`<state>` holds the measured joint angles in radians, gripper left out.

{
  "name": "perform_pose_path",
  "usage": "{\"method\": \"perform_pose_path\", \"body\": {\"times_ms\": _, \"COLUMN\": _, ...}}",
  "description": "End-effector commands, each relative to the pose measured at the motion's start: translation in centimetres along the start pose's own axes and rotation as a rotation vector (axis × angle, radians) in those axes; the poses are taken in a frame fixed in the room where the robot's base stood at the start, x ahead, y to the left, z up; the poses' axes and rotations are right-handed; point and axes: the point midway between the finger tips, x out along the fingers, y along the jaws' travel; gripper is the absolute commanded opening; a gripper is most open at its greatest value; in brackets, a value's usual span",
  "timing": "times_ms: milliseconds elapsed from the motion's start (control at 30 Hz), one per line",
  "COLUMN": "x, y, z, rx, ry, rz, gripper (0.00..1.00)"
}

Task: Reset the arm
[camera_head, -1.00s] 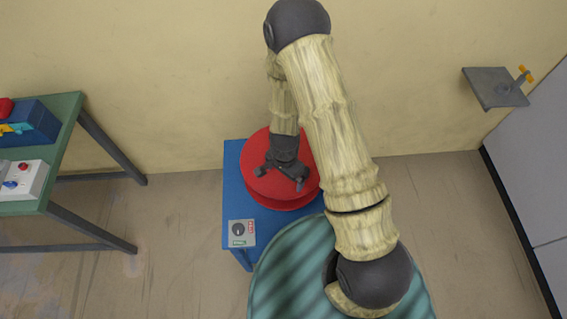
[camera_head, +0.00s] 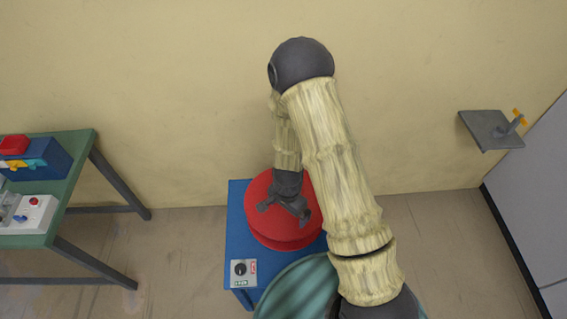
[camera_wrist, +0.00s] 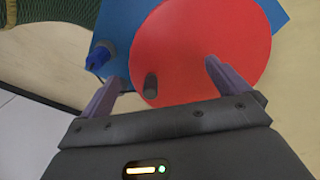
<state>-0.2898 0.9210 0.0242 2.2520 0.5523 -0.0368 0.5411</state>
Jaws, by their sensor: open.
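My gripper (camera_head: 285,211) hangs at the end of my arm in front of the red round disc in the head view. Its two fingers are spread wide with nothing held between them. In the wrist view my gripper (camera_wrist: 160,82) shows its fingers apart at either side, with the red disc (camera_wrist: 205,40) beyond them. I cannot tell how far the fingertips are from the disc.
The red disc (camera_head: 258,190) sits on a blue stand (camera_head: 237,215) with a dial panel (camera_head: 243,271). A green table (camera_head: 75,185) with boxes stands at the left. Floor between table and stand is clear.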

Motion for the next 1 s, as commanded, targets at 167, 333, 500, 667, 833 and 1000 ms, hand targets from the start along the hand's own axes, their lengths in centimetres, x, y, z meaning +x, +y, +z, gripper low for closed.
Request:
{"method": "perform_pose_path", "body": {"times_ms": 167, "x": 0.0, "y": 0.0, "z": 0.0, "rx": 0.0, "ry": 0.0, "rz": 0.0, "gripper": 1.0}}
{"method": "perform_pose_path", "body": {"times_ms": 333, "x": -1.4, "y": -0.1, "z": -0.5, "rx": -0.03, "ry": 0.001, "rz": -0.017, "gripper": 1.0}}
{"method": "perform_pose_path", "body": {"times_ms": 500, "x": -5.8, "y": 0.1, "z": -1.7, "rx": -0.133, "ry": 0.009, "rz": -0.061, "gripper": 1.0}}
{"method": "perform_pose_path", "body": {"times_ms": 667, "x": -10.8, "y": 1.1, "z": -2.9, "rx": -0.266, "ry": 0.031, "rz": -0.1, "gripper": 1.0}}
{"method": "perform_pose_path", "body": {"times_ms": 833, "x": -15.7, "y": 3.1, "z": -3.7, "rx": -0.406, "ry": 0.068, "rz": -0.126, "gripper": 1.0}}
{"method": "perform_pose_path", "body": {"times_ms": 1000, "x": -20.0, "y": 5.7, "z": -4.2, "rx": -0.544, "ry": 0.118, "rz": -0.134, "gripper": 1.0}}
